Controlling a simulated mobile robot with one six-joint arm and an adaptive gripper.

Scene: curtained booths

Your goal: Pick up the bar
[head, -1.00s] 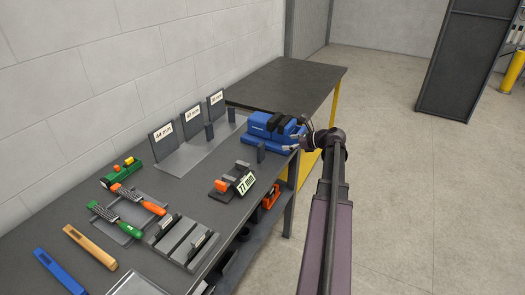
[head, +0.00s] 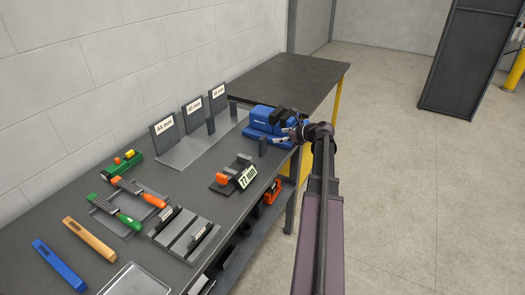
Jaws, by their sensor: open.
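My gripper (head: 283,132) is open, at the right side of the blue vise (head: 262,120) on the bench; its fingers point left and overlap the vise in the picture. I cannot tell whether they touch it. I cannot tell which one is the task's bar. My gripper is apart from the bar in front of the vise. The vise jaws are partly hidden by my gripper.
A white wall borders the left. Open floor lies right.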

